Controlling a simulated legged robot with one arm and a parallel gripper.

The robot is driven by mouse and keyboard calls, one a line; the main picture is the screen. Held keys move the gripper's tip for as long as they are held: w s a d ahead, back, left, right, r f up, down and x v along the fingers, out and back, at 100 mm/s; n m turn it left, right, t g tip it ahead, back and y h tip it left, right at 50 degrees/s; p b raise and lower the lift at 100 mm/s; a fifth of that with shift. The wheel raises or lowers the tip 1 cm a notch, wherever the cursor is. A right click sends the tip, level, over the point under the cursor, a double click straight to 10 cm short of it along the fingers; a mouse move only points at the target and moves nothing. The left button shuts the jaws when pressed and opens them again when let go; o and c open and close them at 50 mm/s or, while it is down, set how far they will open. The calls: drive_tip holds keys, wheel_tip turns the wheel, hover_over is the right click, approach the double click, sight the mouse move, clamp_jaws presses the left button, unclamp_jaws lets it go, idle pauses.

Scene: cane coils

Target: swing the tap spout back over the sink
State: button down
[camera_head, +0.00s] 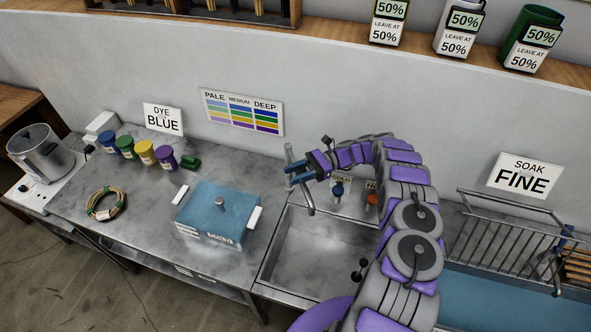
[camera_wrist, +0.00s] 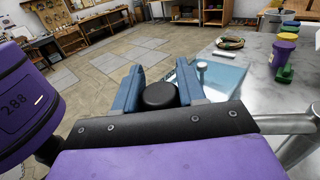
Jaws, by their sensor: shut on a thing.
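The grey metal tap spout (camera_head: 310,201) stands at the back left of the steel sink (camera_head: 309,258) in the head view, and its lower end hangs down near the sink's left rim. How far it lies over the basin I cannot tell exactly. My gripper (camera_head: 297,172) reaches it from the right, with its blue fingers shut on the spout. In the wrist view my gripper (camera_wrist: 159,88) has a black round end (camera_wrist: 160,96) between its fingers, and grey metal pipe (camera_wrist: 298,148) shows at the right. The spout's base is partly hidden by my arm.
A wire rack (camera_head: 508,240) is at the right. Dye jars (camera_head: 145,152) stand farther left.

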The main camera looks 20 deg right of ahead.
drive_tip(key=shift+d, duration=0.15)
idle(0.5)
drive_tip(key=c, duration=0.7)
unclamp_jaws()
drive_tip(key=shift+w, duration=0.15)
drive_tip(key=shift+c, duration=0.2)
wheel_tip(320, 180, up, 4)
drive_tip(key=shift+d+f, duration=0.15)
drive_tip(key=shift+f, duration=0.05)
drive_tip(key=shift+s+a, duration=0.15)
drive_tip(key=shift+s, duration=0.55)
drive_tip(key=shift+s+a, duration=0.1)
drive_tip(key=shift+s, duration=0.6)
drive_tip(key=s+a+r+b, duration=0.1)
drive_tip(key=s+a, duration=0.1)
drive_tip(key=s, duration=1.1)
drive_tip(key=shift+r+b, duration=0.15)
drive_tip(key=shift+b, duration=0.15)
